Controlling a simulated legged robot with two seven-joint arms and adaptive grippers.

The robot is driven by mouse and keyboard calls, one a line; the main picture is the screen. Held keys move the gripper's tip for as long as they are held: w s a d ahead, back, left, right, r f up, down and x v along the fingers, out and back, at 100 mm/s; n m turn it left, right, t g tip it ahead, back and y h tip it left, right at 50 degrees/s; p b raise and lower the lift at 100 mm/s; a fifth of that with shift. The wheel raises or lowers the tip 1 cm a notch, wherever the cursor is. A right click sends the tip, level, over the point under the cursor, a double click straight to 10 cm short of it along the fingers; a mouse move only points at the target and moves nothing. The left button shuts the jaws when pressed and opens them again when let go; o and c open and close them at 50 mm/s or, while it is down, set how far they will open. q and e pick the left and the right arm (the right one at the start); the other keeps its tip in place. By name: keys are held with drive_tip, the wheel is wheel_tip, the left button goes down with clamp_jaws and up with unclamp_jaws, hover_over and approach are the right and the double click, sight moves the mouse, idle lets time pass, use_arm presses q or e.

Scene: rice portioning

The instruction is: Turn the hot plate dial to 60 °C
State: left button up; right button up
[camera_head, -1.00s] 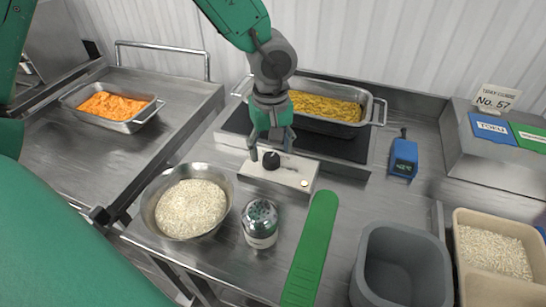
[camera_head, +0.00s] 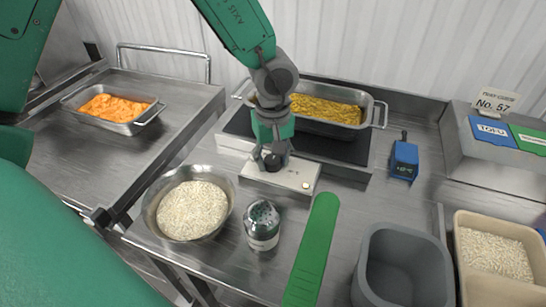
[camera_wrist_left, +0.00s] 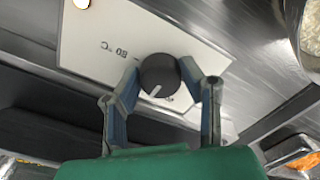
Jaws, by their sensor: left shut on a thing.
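The hot plate dial is a small black knob (camera_head: 271,162) on a pale control box (camera_head: 297,177) in front of the dark hot plate (camera_head: 345,146). In the left wrist view the dial (camera_wrist_left: 159,75) shows a white pointer line and sits on a white panel (camera_wrist_left: 90,40) printed with 80 °C. My left gripper (camera_head: 272,158) comes down from above. Its two fingers, seen in the left wrist view (camera_wrist_left: 160,84), are shut on the dial from both sides. Other scale marks near the dial are hidden by the fingers. My right gripper is not in view.
A pan of yellow food (camera_head: 377,110) stands on the hot plate. A steel bowl of rice (camera_head: 150,213) and a metal shaker (camera_head: 262,228) stand close in front.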

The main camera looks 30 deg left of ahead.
use_arm(q)
drive_tip(key=shift+w+r+n+p, duration=0.1)
drive_tip(key=shift+r+n+p, duration=0.05)
drive_tip(key=shift+n+p, duration=0.3)
drive_tip(key=n+p, duration=0.2)
drive_tip(key=p, duration=0.1)
drive_tip(key=shift+w+a+n, duration=0.1)
drive_tip(key=shift+n, duration=0.25)
drive_tip(key=shift+n+p, duration=1.3)
drive_tip(key=shift+n, duration=0.3)
drive_tip(key=shift+a, duration=0.1)
drive_tip(key=o, duration=1.1)
drive_tip(key=shift+o, duration=0.2)
drive_tip(key=shift+a+f, duration=0.1)
drive_tip(key=shift+f, duration=0.1)
